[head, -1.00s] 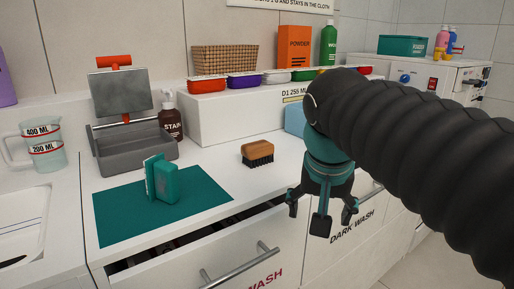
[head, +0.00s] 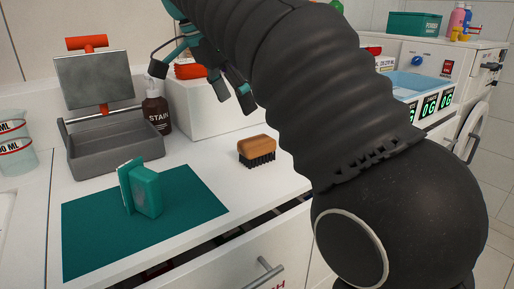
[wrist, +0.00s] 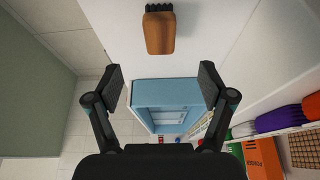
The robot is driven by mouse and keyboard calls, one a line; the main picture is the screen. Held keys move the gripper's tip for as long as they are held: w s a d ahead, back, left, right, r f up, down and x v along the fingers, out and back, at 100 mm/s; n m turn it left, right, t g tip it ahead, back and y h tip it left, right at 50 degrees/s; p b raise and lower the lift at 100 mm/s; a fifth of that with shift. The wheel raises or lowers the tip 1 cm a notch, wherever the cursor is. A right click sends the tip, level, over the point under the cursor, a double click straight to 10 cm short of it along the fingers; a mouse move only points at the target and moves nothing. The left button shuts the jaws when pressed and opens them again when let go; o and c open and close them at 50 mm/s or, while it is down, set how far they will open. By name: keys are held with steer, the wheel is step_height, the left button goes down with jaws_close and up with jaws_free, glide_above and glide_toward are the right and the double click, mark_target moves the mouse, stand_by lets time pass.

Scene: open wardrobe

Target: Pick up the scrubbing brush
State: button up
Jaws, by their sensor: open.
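The scrubbing brush (head: 257,151) has a brown wooden back and dark bristles facing down. It sits on the white counter (head: 205,160), right of the teal mat. In the wrist view the brush (wrist: 159,30) shows at the top centre, ahead of and between the fingers but apart from them. My gripper (head: 204,92) is at the upper middle of the head view, above and left of the brush, partly hidden by my arm. In the wrist view my gripper (wrist: 159,85) has its two fingers spread wide with nothing between them.
A teal box-like item (head: 146,192) stands on the teal mat (head: 88,233). A grey tray (head: 110,150) and a brown bottle (head: 157,110) stand behind. A white raised shelf (head: 195,115) is behind the brush. A drawer below the counter (head: 200,270) is partly open.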

mark_target(256, 140)
steer(key=b+x, duration=0.1)
steer(key=x, duration=0.4)
steer(key=shift+d+f, duration=0.15)
steer(key=shift+f, duration=0.25)
steer(key=shift+b+x, duration=0.65)
steer(key=shift+x, duration=2.55)
steer(key=shift+w+d, duration=0.1)
steer(key=shift+w, duration=0.05)
steer(key=c, duration=1.3)
steer(key=shift+r, duration=0.1)
steer(key=shift+r, duration=0.5)
steer(key=r, duration=0.2)
steer(key=d+r+p, duration=0.1)
steer(key=shift+r, duration=0.4)
steer(key=s+d+r, duration=0.1)
steer(key=d+r, duration=0.1)
steer(key=d, duration=0.1)
steer(key=s+d+r, duration=0.1)
steer(key=d+r, duration=0.1)
steer(key=d, duration=0.2)
steer(key=s+d+r, duration=0.1)
steer(key=d+r, duration=0.1)
steer(key=d, duration=0.1)
steer(key=shift+s+d+r, duration=0.1)
steer(key=shift+d, duration=0.05)
